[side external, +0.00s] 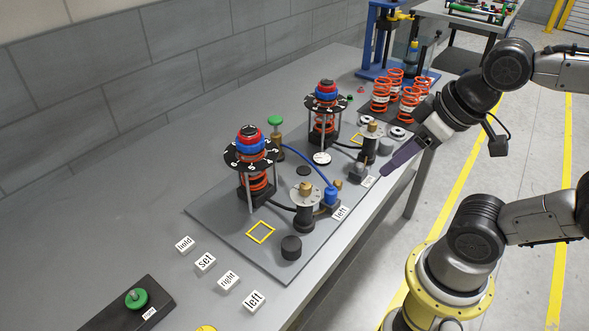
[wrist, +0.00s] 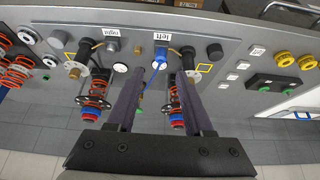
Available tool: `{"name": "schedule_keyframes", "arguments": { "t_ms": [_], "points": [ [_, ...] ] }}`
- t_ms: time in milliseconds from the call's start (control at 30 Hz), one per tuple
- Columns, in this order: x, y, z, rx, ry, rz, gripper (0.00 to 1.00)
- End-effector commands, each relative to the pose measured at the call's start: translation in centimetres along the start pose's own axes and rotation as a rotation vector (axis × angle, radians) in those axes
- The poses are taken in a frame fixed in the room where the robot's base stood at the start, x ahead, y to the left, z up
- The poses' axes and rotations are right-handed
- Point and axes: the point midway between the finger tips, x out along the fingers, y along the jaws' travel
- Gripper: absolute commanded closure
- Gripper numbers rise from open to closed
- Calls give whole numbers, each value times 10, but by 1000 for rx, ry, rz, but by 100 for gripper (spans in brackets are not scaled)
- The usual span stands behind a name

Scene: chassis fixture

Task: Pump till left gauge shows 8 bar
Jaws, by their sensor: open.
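The left station has a black dial-like disc with white marks (side external: 250,153) around a red-orange spring with a blue and red top. Its reading is too small to tell. A blue fitting (side external: 330,196) stands by the "left" label (side external: 341,213), beside a grey cylinder with a brass top (side external: 305,205). In the wrist view the blue fitting (wrist: 160,56) shows between my fingertips, beyond them. My gripper (side external: 384,173) is open and empty, with purple fingers, near the "right" label (side external: 369,181) at the plate's right edge. It also shows in the wrist view (wrist: 160,72).
A similar right station (side external: 325,102) stands behind, with a green-topped brass part (side external: 275,122) between the stations. Loose orange springs (side external: 397,90) and a blue press frame (side external: 383,35) stand farther back. Label blocks (side external: 206,262) and a green button (side external: 136,298) lie in front.

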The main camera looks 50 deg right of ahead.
Motion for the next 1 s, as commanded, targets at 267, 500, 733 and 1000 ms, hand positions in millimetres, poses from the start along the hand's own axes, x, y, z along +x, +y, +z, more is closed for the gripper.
{"name": "schedule_keyframes", "arguments": {
  "t_ms": [267, 500, 733, 1000],
  "points": [
    [0, 0, 0, 0, 0, 0, 100],
    [0, 0, 0, 0, 0, 0, 100],
    [0, 0, 0, 0, 0, 0, 100],
    [0, 0, 0, 0, 0, 0, 100]
  ]
}}
